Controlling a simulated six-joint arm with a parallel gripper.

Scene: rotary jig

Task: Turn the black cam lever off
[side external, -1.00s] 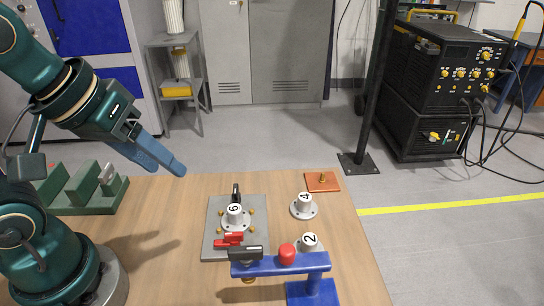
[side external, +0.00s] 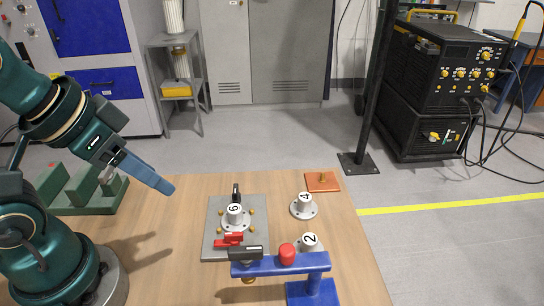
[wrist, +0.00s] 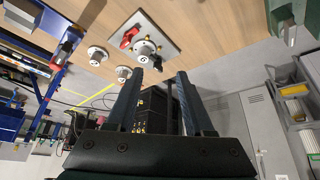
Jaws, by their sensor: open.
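A grey plate (side external: 258,238) lies on the table and bears a white flanged hub marked 6 (side external: 235,215). A small black lever (side external: 236,192) stands at the plate's far edge and a red lever (side external: 229,239) at its near side. In the wrist view the black lever (wrist: 157,63) and red lever (wrist: 130,38) are near the hub. Another black handle (side external: 245,252) sits on a blue clamp arm (side external: 275,266), in front of the plate. I cannot tell which black handle is the cam lever. My gripper (side external: 170,188) is open and empty, left of the plate and apart from it.
Hubs marked 4 (side external: 303,207) and 2 (side external: 310,242) stand right of the plate. A copper-coloured plate (side external: 322,182) lies at the back right. A red knob (side external: 287,253) tops the blue arm. A green block rack (side external: 85,190) stands at the left. Table left of the plate is clear.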

